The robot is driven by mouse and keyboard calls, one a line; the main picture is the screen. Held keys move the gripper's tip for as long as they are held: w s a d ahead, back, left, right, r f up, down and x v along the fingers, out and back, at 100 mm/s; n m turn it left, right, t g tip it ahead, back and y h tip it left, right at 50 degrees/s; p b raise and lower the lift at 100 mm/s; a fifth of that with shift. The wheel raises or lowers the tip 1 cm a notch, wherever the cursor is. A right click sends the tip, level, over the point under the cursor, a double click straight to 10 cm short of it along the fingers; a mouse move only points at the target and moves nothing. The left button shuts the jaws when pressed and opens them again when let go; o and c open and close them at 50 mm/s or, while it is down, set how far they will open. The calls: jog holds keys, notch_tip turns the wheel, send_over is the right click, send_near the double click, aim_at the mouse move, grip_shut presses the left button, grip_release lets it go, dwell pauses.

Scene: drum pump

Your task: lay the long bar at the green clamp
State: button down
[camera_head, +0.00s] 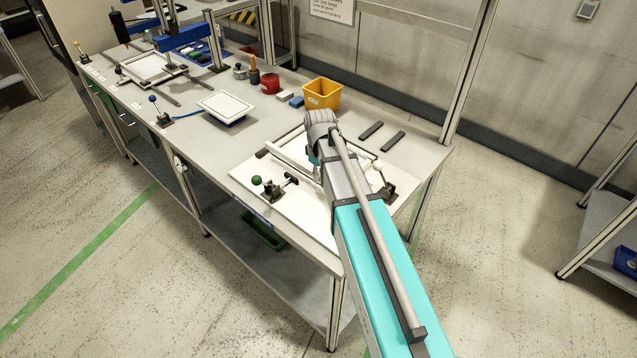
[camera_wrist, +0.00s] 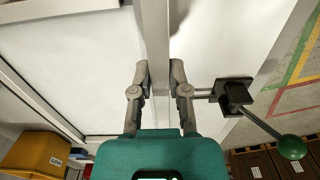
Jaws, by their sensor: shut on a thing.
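The long bar (camera_wrist: 156,40) is pale grey and runs up the wrist view between the two fingers of my gripper (camera_wrist: 159,82), which is shut on it. In the head view the bar (camera_head: 290,161) shows slanting above the white board, partly hidden by my arm. The green clamp, with a dark body (camera_wrist: 236,96) and green knob (camera_wrist: 291,147), is just right of the bar in the wrist view. In the head view the green clamp (camera_head: 270,188) stands at the board's near-left side. Whether the bar touches the board cannot be told.
The white board (camera_head: 252,172) lies on the bench, with a second clamp with a pale knob (camera_head: 378,167) at its right. Two dark strips (camera_head: 382,135) and a yellow bin (camera_head: 322,93) lie behind. Another frame bar (camera_wrist: 35,98) shows left in the wrist view.

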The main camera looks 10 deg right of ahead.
aim_at(317, 188)
jog(key=shift+w, duration=0.1)
jog(key=shift+w+a+f+b, duration=0.2)
jog(key=shift+w+f+b, duration=0.05)
jog(key=shift+f+b, duration=0.35)
notch_tip(317, 188, down, 3)
jog(key=b, duration=0.2)
jog(key=shift+r+b, duration=0.1)
jog(key=shift+b, duration=0.3)
jog(key=shift+s, duration=0.1)
jog(key=shift+f+b, duration=0.2)
jog(key=shift+b, duration=0.1)
jog(key=c, duration=0.9)
grip_release()
jog(key=shift+r, duration=0.1)
jog(key=shift+o, duration=1.4)
